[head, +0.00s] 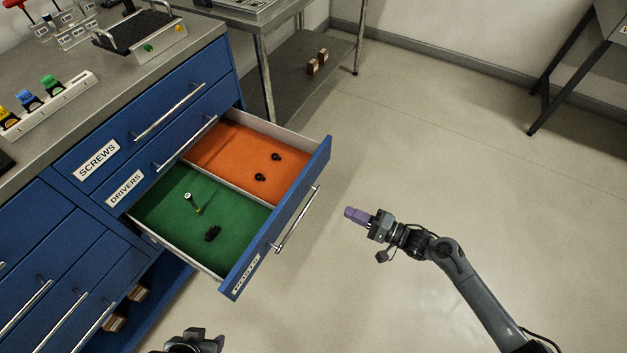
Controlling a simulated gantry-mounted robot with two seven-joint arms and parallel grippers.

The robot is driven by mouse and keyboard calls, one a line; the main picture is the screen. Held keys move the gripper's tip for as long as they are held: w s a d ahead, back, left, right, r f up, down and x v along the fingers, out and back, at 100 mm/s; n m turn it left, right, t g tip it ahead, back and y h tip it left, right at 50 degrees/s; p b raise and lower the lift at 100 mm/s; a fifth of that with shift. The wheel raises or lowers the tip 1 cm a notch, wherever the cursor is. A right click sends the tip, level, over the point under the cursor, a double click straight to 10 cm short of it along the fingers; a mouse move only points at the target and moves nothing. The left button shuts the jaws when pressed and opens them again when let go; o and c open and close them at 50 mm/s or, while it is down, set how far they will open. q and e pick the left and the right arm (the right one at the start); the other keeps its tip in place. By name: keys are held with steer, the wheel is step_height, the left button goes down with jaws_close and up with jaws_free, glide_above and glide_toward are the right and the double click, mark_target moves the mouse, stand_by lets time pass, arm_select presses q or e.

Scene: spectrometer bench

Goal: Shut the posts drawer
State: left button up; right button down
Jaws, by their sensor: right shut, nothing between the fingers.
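The posts drawer (323,160) is pulled well out of the blue cabinet, below the drawers labelled SCREWS and DRIVERS. Its front has a silver bar handle (296,220) and a white label (245,274) too small to read surely. A divider splits it into an orange-lined and a green-lined compartment. My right gripper (350,213), with purple fingertips, is shut and empty, to the right of the handle and apart from it. My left gripper (200,341) shows only partly at the bottom edge, below the drawer front; its fingers cannot be made out.
Two small black parts (268,168) lie in the orange compartment; a post (192,202) and a black part (212,233) lie in the green one. The other cabinet drawers (150,125) are shut. A metal table (300,90) stands behind. The floor right of the drawer is clear.

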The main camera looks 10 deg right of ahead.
steer(key=w+r, duration=0.1)
steer(key=r, duration=0.1)
steer(key=b, duration=0.6)
glide_toward(301, 183)
steer(key=x, duration=0.6)
steer(key=shift+s+f, duration=0.1)
steer(key=shift+f, duration=0.1)
steer(key=shift+w+a+r, duration=0.1)
steer(key=shift+w+a, duration=0.2)
steer(key=shift+a, duration=0.1)
steer(key=shift+a, duration=0.1)
